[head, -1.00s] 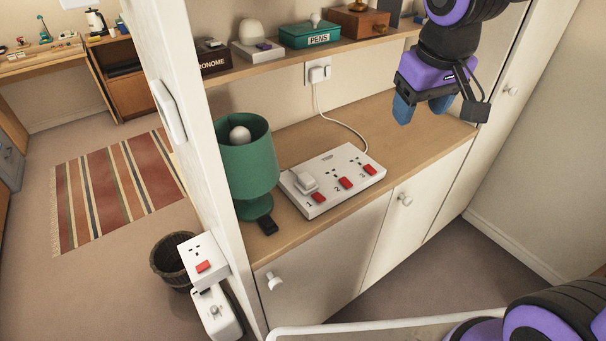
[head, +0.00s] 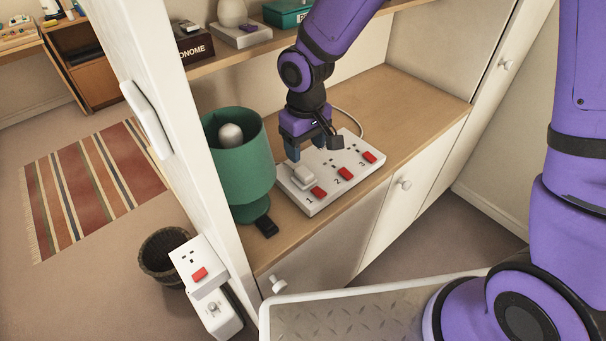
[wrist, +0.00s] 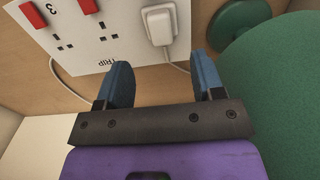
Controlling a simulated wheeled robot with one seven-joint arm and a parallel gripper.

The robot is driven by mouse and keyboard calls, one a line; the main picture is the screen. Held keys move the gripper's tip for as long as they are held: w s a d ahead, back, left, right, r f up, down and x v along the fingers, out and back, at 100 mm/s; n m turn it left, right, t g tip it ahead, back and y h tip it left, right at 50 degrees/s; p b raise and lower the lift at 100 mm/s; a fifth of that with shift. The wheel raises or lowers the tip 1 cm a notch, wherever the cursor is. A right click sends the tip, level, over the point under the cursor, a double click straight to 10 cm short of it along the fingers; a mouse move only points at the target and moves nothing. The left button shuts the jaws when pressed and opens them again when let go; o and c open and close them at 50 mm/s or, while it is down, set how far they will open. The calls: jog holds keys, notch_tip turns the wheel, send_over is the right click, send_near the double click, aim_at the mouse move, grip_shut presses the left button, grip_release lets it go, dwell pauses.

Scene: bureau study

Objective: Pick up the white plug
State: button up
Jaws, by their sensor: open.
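The white plug (head: 303,176) sits in the first socket, above the switch marked 1, of a white power strip (head: 318,203) on the wooden counter. It also shows in the wrist view (wrist: 159,25), near the top and just beyond my fingertips. My gripper (head: 308,150) hangs over the back of the strip, behind the plug. In the wrist view my gripper (wrist: 162,82) has its two blue fingers apart with nothing between them. The plug lies ahead of the gap, nearer the right finger.
A green lamp (head: 243,170) stands close to the left of the strip, and its shade fills the right of the wrist view. A small black object (head: 266,226) lies at the lamp's foot. A shelf overhangs the back. The counter's right side is clear.

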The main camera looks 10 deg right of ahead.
aim_at(304, 171)
jog(key=shift+w+a+f, duration=0.1)
jog(key=shift+w+f, duration=0.05)
jog(key=shift+f, duration=4.2)
jog(key=c, duration=0.7)
